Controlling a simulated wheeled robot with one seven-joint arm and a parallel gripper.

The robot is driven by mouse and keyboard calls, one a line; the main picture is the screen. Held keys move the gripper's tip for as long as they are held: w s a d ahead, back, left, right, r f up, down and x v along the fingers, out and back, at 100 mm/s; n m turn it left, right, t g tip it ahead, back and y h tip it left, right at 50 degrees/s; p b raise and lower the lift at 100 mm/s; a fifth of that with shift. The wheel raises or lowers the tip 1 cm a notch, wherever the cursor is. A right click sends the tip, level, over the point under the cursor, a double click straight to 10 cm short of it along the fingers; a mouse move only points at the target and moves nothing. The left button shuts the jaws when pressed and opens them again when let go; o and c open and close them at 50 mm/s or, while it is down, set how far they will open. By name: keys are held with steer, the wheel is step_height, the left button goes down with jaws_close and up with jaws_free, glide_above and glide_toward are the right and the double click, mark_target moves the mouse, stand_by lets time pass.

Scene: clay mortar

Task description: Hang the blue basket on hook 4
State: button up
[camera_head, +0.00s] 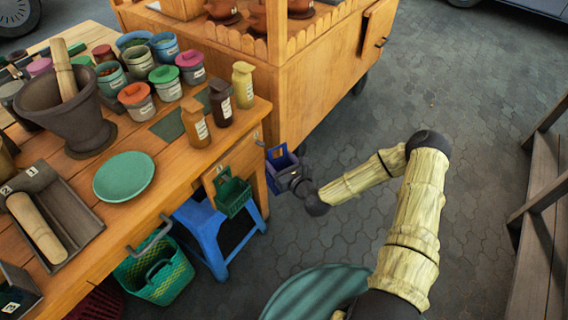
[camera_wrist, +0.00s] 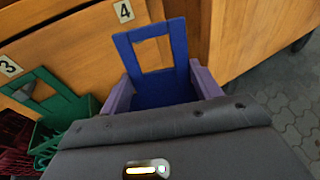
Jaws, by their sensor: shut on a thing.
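The blue basket (camera_head: 280,158) is held upright at the table's end, to the right of the green basket. In the wrist view the blue basket (camera_wrist: 178,46) shows its tall back with a square opening, through which wood shows. My gripper (camera_head: 292,178) is shut on the blue basket from the side facing away from the table. The number 4 tag (camera_wrist: 123,11) is on the wood just above and left of the basket's top. Hook 4 itself is not clear in either view, so I cannot tell whether the basket's opening is around it.
A green basket (camera_head: 233,194) hangs left of the blue one, under the number 3 tag (camera_wrist: 9,66). A blue stool (camera_head: 205,233) and a green crate (camera_head: 155,272) stand below. Bottles and jars crowd the tabletop.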

mark_target(257, 147)
steer(key=w+a+b, duration=0.1)
steer(key=w+a, duration=0.3)
steer(key=a, duration=0.1)
steer(key=shift+w+a+f+b, duration=0.15)
steer(key=shift+w+a+b, duration=0.05)
steer(key=shift+a+b, duration=0.15)
steer(key=shift+s+a, duration=0.1)
steer(key=shift+a, duration=0.1)
stand_by(0.9)
stand_by(0.7)
steer(key=o, duration=0.9)
steer(key=shift+o, duration=0.3)
steer(key=shift+s+d+f, duration=0.1)
steer(key=shift+s+f, duration=0.05)
steer(key=shift+s, duration=0.25)
steer(key=shift+o, duration=0.7)
steer(key=d+v, duration=0.1)
steer(key=v, duration=1.6)
steer(key=shift+p, duration=0.3)
steer(key=shift+d, duration=0.1)
